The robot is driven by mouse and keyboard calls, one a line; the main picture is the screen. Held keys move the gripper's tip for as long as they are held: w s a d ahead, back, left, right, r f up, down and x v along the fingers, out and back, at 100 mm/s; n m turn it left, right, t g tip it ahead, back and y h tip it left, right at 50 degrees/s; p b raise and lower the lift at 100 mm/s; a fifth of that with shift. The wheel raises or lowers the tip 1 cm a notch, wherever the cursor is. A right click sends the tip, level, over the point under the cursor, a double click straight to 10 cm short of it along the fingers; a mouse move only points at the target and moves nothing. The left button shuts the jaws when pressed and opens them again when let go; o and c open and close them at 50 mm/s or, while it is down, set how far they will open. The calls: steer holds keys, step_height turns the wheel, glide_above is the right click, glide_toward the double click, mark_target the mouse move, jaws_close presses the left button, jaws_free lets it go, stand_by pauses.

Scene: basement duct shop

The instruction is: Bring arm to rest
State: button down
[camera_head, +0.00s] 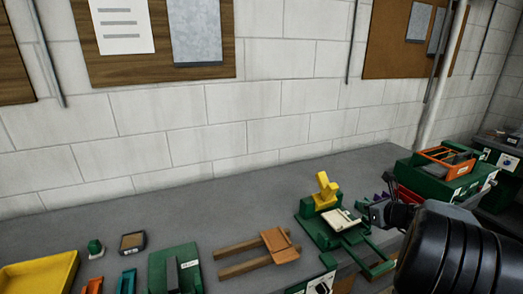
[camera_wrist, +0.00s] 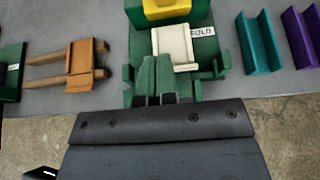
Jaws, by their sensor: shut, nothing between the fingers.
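My arm comes in from the lower right in the head view, and my gripper (camera_head: 374,211) is at its end, beside a green folding fixture (camera_head: 309,226). The gripper is shut and empty. I cannot tell whether the fingers touch the fixture's front.
A wooden frame with an orange-brown piece (camera_head: 279,244) lies left of the fixture. A green block (camera_head: 158,270) and yellow tray (camera_head: 41,275) stand further left. An orange bin (camera_head: 447,160) stands right. Teal (camera_wrist: 258,45) and purple (camera_wrist: 300,38) channels lie right in the wrist view.

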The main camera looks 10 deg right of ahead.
steer(key=s+a+f+n+g+y, duration=0.1)
steer(key=s+a+f+n+g, duration=0.3)
steer(key=n, duration=0.4)
steer(key=s+a+f+n+g, duration=0.2)
steer(key=s+a+n+g, duration=0.15)
steer(key=a+n, duration=0.4)
steer(key=s+a+r+n+h, duration=0.1)
steer(key=s+a+r+n, duration=0.1)
steer(key=s+a+n, duration=0.2)
steer(key=s+a+r+n+h, duration=0.2)
steer(key=s+a+n, duration=0.2)
steer(key=a+n, duration=0.7)
steer(key=n, duration=0.3)
steer(key=shift+s+a+r+g+h, duration=0.15)
steer(key=shift+s+r+g+h, duration=0.15)
steer(key=shift+s+g, duration=0.1)
